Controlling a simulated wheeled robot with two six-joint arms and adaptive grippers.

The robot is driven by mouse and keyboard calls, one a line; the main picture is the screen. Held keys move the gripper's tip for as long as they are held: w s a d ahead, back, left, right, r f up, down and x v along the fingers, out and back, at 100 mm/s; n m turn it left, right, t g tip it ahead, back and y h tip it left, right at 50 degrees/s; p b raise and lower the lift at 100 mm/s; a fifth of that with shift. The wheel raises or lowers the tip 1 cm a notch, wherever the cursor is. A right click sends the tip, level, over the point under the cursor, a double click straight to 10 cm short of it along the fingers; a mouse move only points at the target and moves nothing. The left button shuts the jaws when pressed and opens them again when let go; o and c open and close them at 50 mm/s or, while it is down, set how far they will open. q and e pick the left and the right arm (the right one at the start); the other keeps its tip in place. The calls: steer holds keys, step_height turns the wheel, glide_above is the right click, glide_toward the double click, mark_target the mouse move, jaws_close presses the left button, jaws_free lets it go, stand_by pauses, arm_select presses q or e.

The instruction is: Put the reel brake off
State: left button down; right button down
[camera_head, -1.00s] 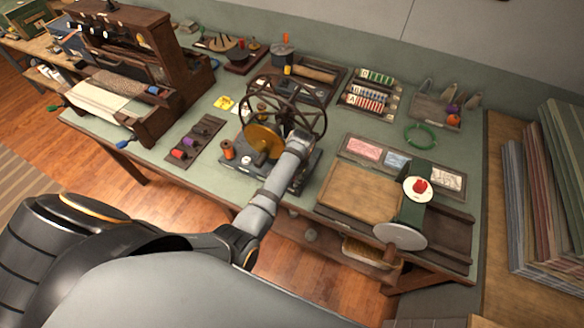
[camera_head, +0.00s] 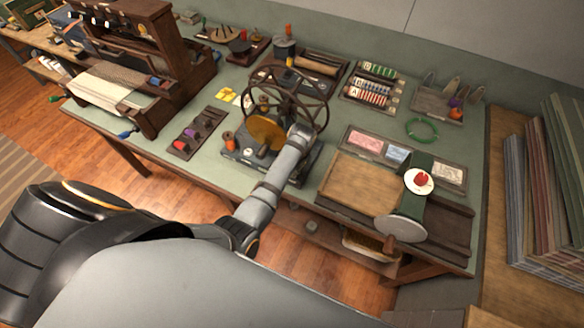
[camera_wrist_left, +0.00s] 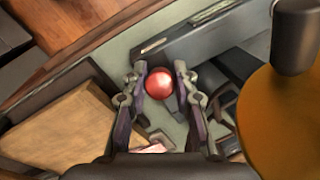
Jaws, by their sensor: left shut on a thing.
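The reel device (camera_head: 250,153) stands on a dark base mid-table, with a dark spoked wheel (camera_head: 322,88) and a brass-coloured disc (camera_head: 266,133). My left arm reaches over its right side, and my wrist hides part of it in the head view. In the left wrist view, a round red knob (camera_wrist_left: 158,84) sits between the fingers of my left gripper (camera_wrist_left: 160,76), which is shut on it. The brass disc also shows close at the right of that view (camera_wrist_left: 285,125). The lever below the knob is hidden. My right gripper is not in view.
A wooden board (camera_head: 358,184) and a red-topped device (camera_head: 418,180) stand right of the reel. A rack of coloured spools (camera_head: 196,136) lies to its left, with a loom (camera_head: 150,50) beyond. A green ring (camera_head: 421,130) lies on open green table surface.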

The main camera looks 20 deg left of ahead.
arm_select(q)
steer(key=shift+w+r+g, duration=0.15)
steer(key=shift+w+g, duration=0.25)
steer(key=shift+g, duration=0.1)
steer(key=shift+w+g+b, duration=0.4)
steer(key=shift+g+b, duration=0.15)
steer(key=shift+g, duration=0.15)
steer(key=shift+r+g, duration=0.1)
steer(key=shift+g, duration=0.2)
steer(key=c, duration=1)
jaws_free()
steer(key=shift+w, duration=0.1)
steer(key=shift+c, duration=0.2)
steer(key=shift+d+r, duration=0.1)
steer(key=shift+r, duration=0.05)
steer(key=v, duration=1.1)
steer(key=shift+r, duration=0.35)
steer(key=shift+d, duration=0.1)
